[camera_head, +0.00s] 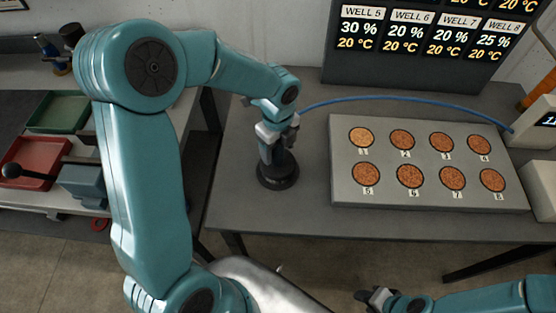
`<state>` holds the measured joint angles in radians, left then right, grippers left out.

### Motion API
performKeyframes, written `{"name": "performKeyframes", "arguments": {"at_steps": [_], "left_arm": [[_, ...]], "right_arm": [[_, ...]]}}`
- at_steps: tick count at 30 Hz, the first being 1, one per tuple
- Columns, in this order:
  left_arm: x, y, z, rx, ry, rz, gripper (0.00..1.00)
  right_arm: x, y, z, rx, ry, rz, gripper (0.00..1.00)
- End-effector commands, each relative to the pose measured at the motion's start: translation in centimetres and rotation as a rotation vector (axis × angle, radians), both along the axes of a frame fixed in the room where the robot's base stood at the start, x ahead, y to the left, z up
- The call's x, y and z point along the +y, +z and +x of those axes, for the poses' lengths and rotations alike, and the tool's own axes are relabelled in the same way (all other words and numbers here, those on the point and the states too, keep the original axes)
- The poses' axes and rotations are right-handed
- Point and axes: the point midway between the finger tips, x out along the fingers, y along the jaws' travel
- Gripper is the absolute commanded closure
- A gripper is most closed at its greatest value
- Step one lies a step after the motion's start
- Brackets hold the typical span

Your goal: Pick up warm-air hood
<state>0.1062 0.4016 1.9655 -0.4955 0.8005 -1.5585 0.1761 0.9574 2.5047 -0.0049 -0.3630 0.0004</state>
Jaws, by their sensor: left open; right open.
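The warm-air hood (278,174) looks like a dark, round-based piece with a narrower neck. It stands upright on the grey table, left of the plate of wells. A blue hose (390,97) runs from near its top to the right. My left gripper (278,140) points down at the hood's neck, with its open fingers around or just in front of it. The gripper hides the upper part of the hood, and I cannot tell if they touch. My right gripper (378,298) is low in the picture, in front of the table, open and away from the hood.
A grey plate (340,195) with several numbered round wells lies right of the hood. A display (420,60) with percentages and temperatures stands behind. White devices (540,135) stand at the right edge. A left-hand bench holds green (58,112) and red (35,160) trays.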

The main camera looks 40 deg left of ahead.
Motion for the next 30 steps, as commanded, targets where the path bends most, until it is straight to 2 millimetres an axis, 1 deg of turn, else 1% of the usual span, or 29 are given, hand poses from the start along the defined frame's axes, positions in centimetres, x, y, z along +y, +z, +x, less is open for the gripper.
{"name": "performKeyframes", "arguments": {"at_steps": [3,8,11,12,13,14,15,25,28,30], "left_arm": [[0.0,-0.6,0.1,0.000,-0.001,0.000,0.32],[0.0,-0.6,0.1,-0.001,-0.001,0.000,0.32],[0.0,-0.6,0.1,-0.001,-0.001,0.000,0.61],[0.0,-0.6,0.1,-0.001,-0.001,0.000,0.74],[0.0,-0.6,0.1,-0.001,-0.001,0.000,0.84],[0.0,-0.5,0.1,-0.001,-0.001,0.000,0.94],[0.0,-0.5,0.1,-0.001,-0.001,0.000,1.00],[0.0,-0.4,0.1,-0.003,0.000,0.000,1.00],[0.1,0.2,0.2,-0.004,0.001,0.001,1.00],[0.1,0.9,0.2,-0.006,0.001,0.001,1.00]], "right_arm": [[0.0,0.0,0.0,0.000,0.000,0.000,0.57],[0.0,0.0,0.0,0.000,0.000,0.000,0.57],[0.0,0.0,0.0,0.000,0.000,0.000,0.57],[0.0,0.0,0.0,0.000,0.000,0.000,0.57],[0.0,0.0,0.0,0.000,0.000,0.000,0.57],[0.0,0.0,0.0,0.000,0.000,0.000,0.57],[0.0,0.0,0.0,0.000,0.000,0.000,0.57],[0.0,0.0,0.0,0.000,0.000,0.000,0.57],[0.0,0.0,0.0,0.000,0.000,0.000,0.57],[0.0,0.0,0.0,0.000,0.000,0.000,0.57]]}}
